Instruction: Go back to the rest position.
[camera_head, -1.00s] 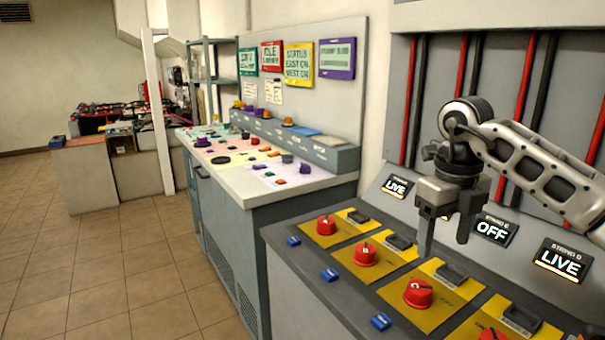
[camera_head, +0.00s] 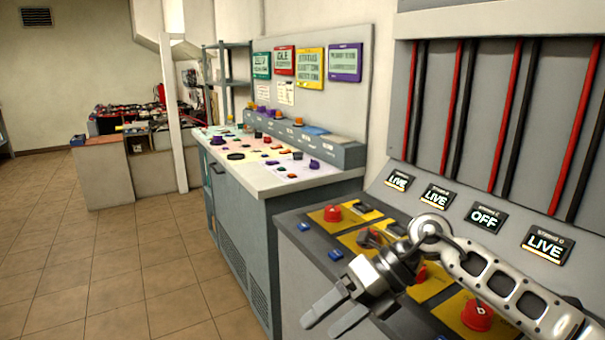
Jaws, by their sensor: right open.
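My right gripper (camera_head: 335,314) hangs in front of the grey switch console, pointing down and left past its front edge. Its two fingers are apart with nothing between them. Its arm comes in from the lower right and hides part of the console. The console carries red rotary knobs on yellow plates; one red knob (camera_head: 333,213) shows at the far left and another (camera_head: 477,314) shows below my arm. Knobs between them are partly hidden. My left gripper is out of view.
Label screens stand behind the knobs: three read LIVE, and one reads OFF (camera_head: 486,217). Blue tabs (camera_head: 335,254) line the console's front. A workbench (camera_head: 262,183) with coloured parts stands to the left. The tiled floor (camera_head: 110,270) at left is clear.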

